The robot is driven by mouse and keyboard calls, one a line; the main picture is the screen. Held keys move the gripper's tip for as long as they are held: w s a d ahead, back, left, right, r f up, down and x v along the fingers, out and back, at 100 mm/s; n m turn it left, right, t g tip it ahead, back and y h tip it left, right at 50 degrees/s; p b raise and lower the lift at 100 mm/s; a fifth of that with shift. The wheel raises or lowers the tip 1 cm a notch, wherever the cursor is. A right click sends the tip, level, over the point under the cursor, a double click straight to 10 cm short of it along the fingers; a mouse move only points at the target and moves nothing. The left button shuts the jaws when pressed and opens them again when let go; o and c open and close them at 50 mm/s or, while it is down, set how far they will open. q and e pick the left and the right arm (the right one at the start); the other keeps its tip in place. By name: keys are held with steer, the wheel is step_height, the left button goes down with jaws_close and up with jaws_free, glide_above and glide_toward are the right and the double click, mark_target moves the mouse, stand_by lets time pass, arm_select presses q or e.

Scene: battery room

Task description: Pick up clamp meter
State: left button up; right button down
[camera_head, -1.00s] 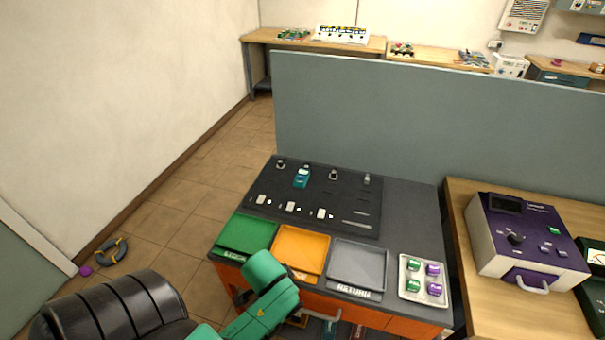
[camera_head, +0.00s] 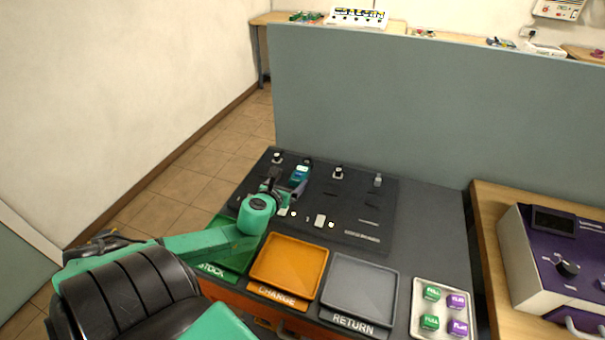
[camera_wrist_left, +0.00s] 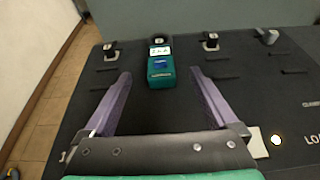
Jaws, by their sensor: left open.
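The clamp meter (camera_head: 300,174) is a teal and dark device on the black tool panel at the back left of the bench. In the left wrist view the clamp meter (camera_wrist_left: 160,66) lies ahead, between and beyond the two fingertips, its dark ring end pointing away. My left gripper (camera_head: 285,186) is over the panel, close to the near end of the meter. In the left wrist view my left gripper (camera_wrist_left: 160,78) has its purple fingers wide apart with nothing between them. My right gripper is not in view.
The black panel (camera_head: 345,205) also holds several small knobs and white tags. An orange CHARGE tray (camera_head: 290,264), a grey RETURN tray (camera_head: 360,285) and a green STOCK tray (camera_head: 232,258) line the front. A grey partition (camera_head: 420,110) stands behind.

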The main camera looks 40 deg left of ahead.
mark_target(299, 173)
arm_select(q)
steer(key=x, duration=1)
steer(key=shift+w+f+b, duration=0.25)
steer(key=shift+w+b, duration=0.05)
steer(key=shift+b, duration=0.05)
steer(key=shift+s+r, duration=0.1)
steer(key=shift+s, duration=0.05)
steer(key=c, duration=1.2)
jaws_close()
